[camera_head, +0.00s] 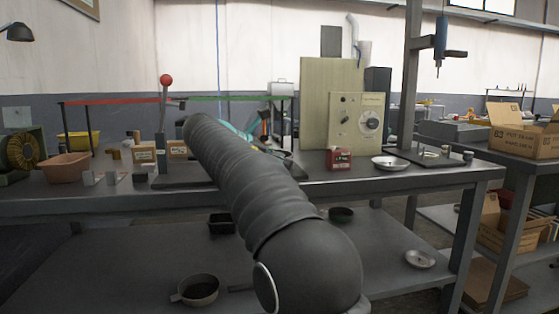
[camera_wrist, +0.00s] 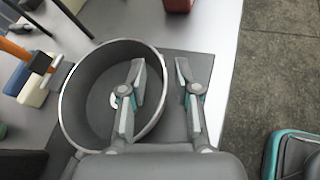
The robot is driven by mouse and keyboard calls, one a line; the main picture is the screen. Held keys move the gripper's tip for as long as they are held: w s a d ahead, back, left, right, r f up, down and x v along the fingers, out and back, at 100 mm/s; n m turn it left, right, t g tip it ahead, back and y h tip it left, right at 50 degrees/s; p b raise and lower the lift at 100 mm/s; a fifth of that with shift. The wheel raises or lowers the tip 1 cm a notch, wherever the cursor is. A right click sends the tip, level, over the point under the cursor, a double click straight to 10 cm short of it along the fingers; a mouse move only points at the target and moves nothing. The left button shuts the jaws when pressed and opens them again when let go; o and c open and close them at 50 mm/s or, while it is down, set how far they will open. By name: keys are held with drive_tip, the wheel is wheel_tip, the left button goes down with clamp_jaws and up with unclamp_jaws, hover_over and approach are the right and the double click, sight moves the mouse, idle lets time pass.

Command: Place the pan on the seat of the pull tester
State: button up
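The pan (camera_wrist: 77,122), round and grey with a bright rim, stands upright on a dark grey plate (camera_wrist: 202,66) in the wrist view. A short grey tab sticks out on its left side. My gripper (camera_wrist: 160,64) is open. One finger is inside the pan and the other is outside, with the pan's right wall between them. I cannot tell whether either finger touches the wall. In the head view my arm hides the gripper and most or all of the pan. I cannot tell for certain which fixture is the pull tester.
A red box (camera_head: 339,160) and a white dish (camera_head: 390,162) stand on the bench right of my arm. A red-knobbed lever (camera_head: 166,80) rises at left. An orange-handled item (camera_wrist: 14,49) lies near the pan. The bench edge and floor (camera_wrist: 275,80) are to the right in the wrist view.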

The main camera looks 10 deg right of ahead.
drive_tip(key=shift+r, duration=0.1)
drive_tip(key=p+v, duration=0.2)
drive_tip(key=v, duration=1)
drive_tip(key=s+d+f+m+y, duration=0.3)
drive_tip(key=s+d+f+m, duration=0.15)
drive_tip(key=s, duration=0.25)
drive_tip(key=s+d+f+m+y, duration=0.3)
drive_tip(key=s+d+f, duration=0.25)
drive_tip(key=s, duration=0.25)
drive_tip(key=s+f+m+y, duration=0.6)
drive_tip(key=s+f+m, duration=0.7)
drive_tip(key=s+f, duration=0.6)
drive_tip(key=shift+s, duration=0.85)
